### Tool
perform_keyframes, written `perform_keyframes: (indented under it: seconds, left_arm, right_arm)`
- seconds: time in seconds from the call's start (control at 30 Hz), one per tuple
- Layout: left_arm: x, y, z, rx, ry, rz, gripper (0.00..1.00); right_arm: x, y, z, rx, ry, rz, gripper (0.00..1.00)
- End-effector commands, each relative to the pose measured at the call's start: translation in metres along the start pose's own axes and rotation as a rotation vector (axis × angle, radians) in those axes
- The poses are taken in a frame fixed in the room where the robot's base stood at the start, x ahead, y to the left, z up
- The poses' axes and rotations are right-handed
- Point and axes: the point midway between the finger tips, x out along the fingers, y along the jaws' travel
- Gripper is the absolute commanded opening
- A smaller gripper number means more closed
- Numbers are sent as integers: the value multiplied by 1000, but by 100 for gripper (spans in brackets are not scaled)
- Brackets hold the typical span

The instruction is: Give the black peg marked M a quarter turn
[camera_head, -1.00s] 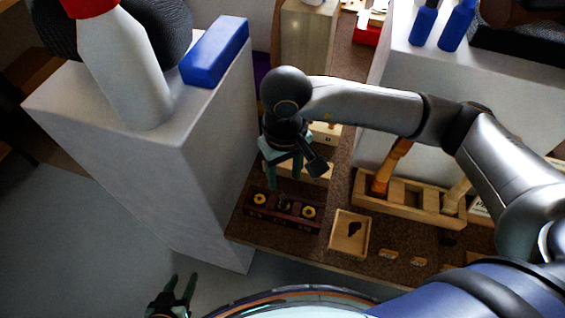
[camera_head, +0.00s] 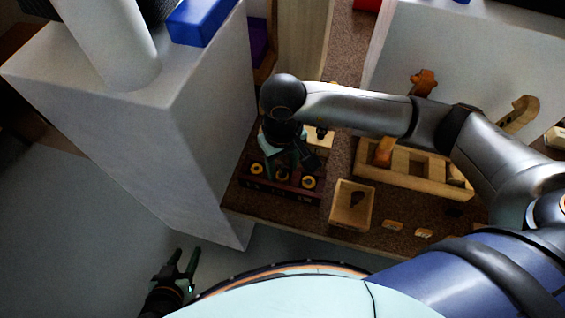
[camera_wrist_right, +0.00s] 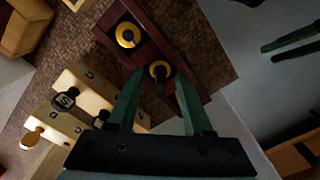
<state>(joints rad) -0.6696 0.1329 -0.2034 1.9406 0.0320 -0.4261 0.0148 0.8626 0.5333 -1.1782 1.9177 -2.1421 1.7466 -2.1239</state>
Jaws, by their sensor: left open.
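A dark red-brown block (camera_head: 270,188) carries gold rings in a row. In the right wrist view it (camera_wrist_right: 185,62) shows two of them. A black peg (camera_wrist_right: 160,82) stands in the nearer gold ring, between the fingers of my right gripper (camera_wrist_right: 160,76), which look open with gaps on both sides. No letter M is readable on it. In the head view my right gripper (camera_head: 279,165) is low over the block and hides part of it. My left gripper (camera_head: 187,256) is open and empty, low at the left, off the bench.
A pale wooden block (camera_wrist_right: 78,120) holds black pegs, one marked S (camera_wrist_right: 65,99). A shallow wooden tray (camera_head: 352,205) and a wooden rack (camera_head: 413,166) lie to the right on the brown bench top. A tall white pedestal (camera_head: 190,140) with a blue box (camera_head: 203,22) stands close on the left.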

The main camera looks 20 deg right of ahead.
Motion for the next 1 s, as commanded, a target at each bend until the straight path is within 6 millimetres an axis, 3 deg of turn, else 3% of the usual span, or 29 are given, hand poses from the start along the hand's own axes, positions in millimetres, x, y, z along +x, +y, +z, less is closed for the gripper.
perform_keyframes:
  seconds: [0.03, 0.43, 0.73, 0.77, 0.87, 1.0]
  left_arm:
    - [0, 0, -1, 1, 1, 0, 46]
    - [1, -1, 0, 2, 1, -1, 46]
    - [1, -2, 2, 2, -4, -3, 46]
    - [1, -2, 2, 2, -4, -3, 46]
    - [1, -2, 2, 2, -4, -4, 46]
    - [1, -3, 2, 2, -4, -5, 46]
  right_arm:
    - [0, 0, 0, 0, 0, 0, 43]
    - [0, 0, 0, 0, 0, 0, 0]
    - [0, 0, 0, 0, 0, 0, 0]
    - [0, 0, 0, 0, 0, 0, 13]
    - [0, 0, 0, 0, 0, 0, 2]
    - [0, 0, 0, 0, 0, 0, 0]
